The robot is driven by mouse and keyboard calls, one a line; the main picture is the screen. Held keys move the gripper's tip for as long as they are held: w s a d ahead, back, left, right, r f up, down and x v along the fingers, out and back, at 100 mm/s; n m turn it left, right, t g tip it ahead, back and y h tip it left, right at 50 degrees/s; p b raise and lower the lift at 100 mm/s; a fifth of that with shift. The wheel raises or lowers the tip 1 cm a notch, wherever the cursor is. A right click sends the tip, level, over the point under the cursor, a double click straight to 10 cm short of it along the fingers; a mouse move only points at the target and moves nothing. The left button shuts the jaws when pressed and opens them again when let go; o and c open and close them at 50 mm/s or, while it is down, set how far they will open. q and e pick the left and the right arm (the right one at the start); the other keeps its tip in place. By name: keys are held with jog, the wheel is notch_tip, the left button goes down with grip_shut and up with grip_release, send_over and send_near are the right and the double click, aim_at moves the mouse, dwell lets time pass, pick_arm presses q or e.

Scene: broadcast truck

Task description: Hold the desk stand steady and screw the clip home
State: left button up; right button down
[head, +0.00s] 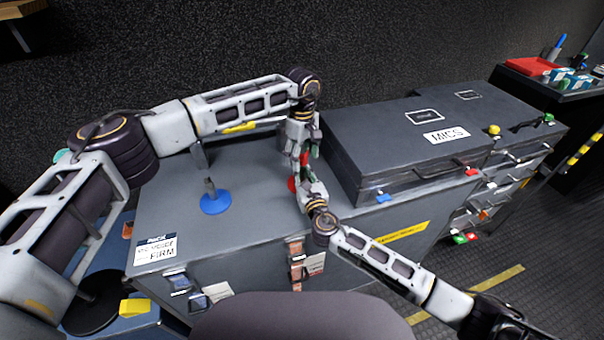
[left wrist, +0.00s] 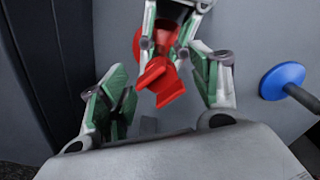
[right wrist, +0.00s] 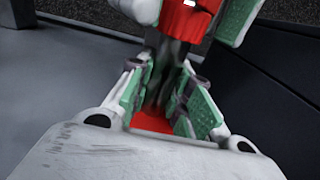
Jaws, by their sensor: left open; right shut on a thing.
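A desk stand with a red base (right wrist: 150,123) and dark stem (right wrist: 163,70) stands on the grey case top. My right gripper (right wrist: 163,100) is shut on the stem, above the base; it reaches in from the front right in the head view (head: 303,183). A red clip (left wrist: 160,85) sits at the stem's top and also shows in the right wrist view (right wrist: 185,18). My left gripper (left wrist: 165,95) is open, its fingers on either side of the clip; in the head view (head: 302,150) it points down above the right one. The clip's thread is hidden.
A second stand with a blue base (head: 214,204) stands to the left on the same case (head: 240,235). A dark case labelled MICS (head: 380,145) rises close on the right. Free case top lies between the two stands.

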pick_arm(q)
jog(key=shift+r, duration=0.1)
notch_tip(320, 180, up, 12)
dwell(0.7)
pick_arm(e)
jog(key=c, duration=1.2)
grip_release()
jog(key=shift+c, duration=0.2)
jog(key=shift+s, duration=0.1)
jog(key=shift+v, duration=5.9)
pick_arm(q)
jog(key=shift+s+f, duration=0.1)
jog(key=shift+f, duration=0.1)
pick_arm(e)
jog(key=shift+s, duration=0.15)
